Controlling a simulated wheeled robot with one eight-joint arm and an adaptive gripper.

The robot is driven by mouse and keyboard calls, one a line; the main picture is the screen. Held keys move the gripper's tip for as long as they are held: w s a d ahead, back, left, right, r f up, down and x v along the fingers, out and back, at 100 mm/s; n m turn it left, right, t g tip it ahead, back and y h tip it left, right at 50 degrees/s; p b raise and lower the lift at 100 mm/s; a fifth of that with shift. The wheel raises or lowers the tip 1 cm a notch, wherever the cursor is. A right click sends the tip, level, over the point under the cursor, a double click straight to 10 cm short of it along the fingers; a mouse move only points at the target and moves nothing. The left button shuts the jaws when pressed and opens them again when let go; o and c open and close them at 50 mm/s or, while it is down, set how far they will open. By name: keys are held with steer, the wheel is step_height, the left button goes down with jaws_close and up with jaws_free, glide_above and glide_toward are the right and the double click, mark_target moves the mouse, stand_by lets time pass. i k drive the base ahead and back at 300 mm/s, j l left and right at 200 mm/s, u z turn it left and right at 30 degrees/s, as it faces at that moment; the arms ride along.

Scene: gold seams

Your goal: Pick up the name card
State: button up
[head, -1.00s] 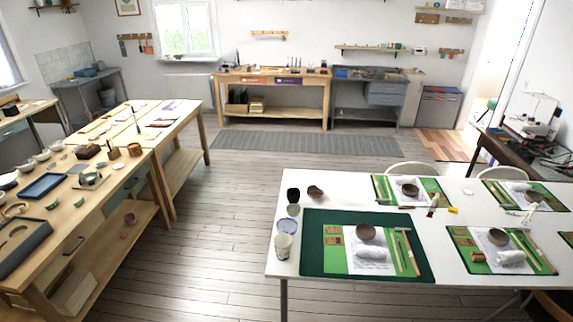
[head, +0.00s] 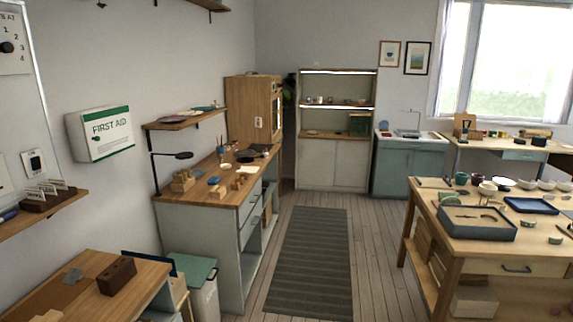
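Several small white cards stand in a dark wooden holder (head: 47,197) on a wall shelf (head: 40,213) at the left edge of the head view. They may be name cards, but their lettering is too small to read. My gripper is not in view.
A low wooden bench (head: 145,276) with a brown block (head: 117,275) is at the lower left. A lidded bin (head: 197,280) and a workbench (head: 230,197) with a lamp stand beyond it. A worktable (head: 500,255) is at right. Free floor with a striped runner (head: 312,262) lies between.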

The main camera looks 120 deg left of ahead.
mark_target(31, 195)
steer(key=l+u, duration=0.1)
steer(key=u, duration=2.15)
